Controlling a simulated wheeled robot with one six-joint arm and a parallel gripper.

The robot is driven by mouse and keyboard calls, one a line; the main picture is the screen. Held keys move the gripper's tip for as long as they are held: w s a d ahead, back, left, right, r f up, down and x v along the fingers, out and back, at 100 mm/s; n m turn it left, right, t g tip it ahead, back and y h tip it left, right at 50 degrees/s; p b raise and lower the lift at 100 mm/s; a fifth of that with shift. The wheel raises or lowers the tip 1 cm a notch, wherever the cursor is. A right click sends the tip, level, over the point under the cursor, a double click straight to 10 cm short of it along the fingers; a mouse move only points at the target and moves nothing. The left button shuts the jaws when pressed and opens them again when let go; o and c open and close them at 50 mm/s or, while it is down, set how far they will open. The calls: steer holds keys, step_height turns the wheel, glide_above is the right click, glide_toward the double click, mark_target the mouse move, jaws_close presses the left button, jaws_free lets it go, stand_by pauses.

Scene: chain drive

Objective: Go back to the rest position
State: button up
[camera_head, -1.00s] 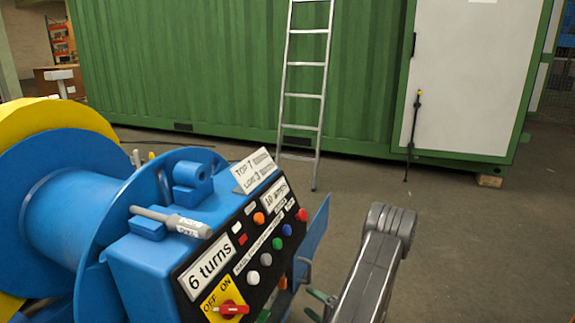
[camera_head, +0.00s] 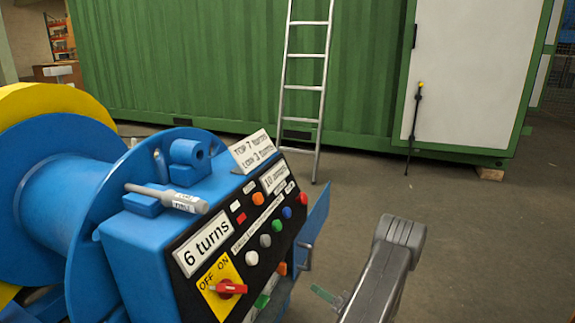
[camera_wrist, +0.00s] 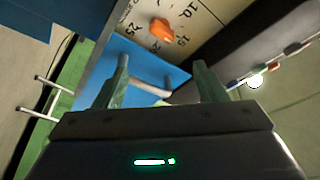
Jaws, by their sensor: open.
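My gripper (camera_wrist: 160,78) is open in the wrist view, its two green fingers apart. A grey handle (camera_wrist: 148,78) shows behind and between the fingers; I cannot tell how close it is. Beyond it is an orange knob (camera_wrist: 162,31) on a pale numbered dial. In the head view my arm is at the lower right, and a green finger shows just left of it, near the right side of the blue control box (camera_head: 140,262). The rest of the gripper is hidden.
A blue drum (camera_head: 65,205) stands at the left. The box has a red switch (camera_head: 228,288) on a yellow plate and several coloured buttons. A ladder (camera_head: 303,90) leans on a green container (camera_head: 190,60). The floor (camera_head: 480,240) at right is clear.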

steer(key=n, duration=0.2)
steer(key=f+n+y+b, duration=0.1)
steer(key=n+y+b, duration=0.1)
steer(key=n, duration=0.1)
steer(key=shift+w+d+f+n+g, duration=0.25)
steer(key=shift+w+f+n+g, duration=0.05)
steer(key=shift+w+f+g, duration=0.1)
steer(key=shift+r, duration=0.15)
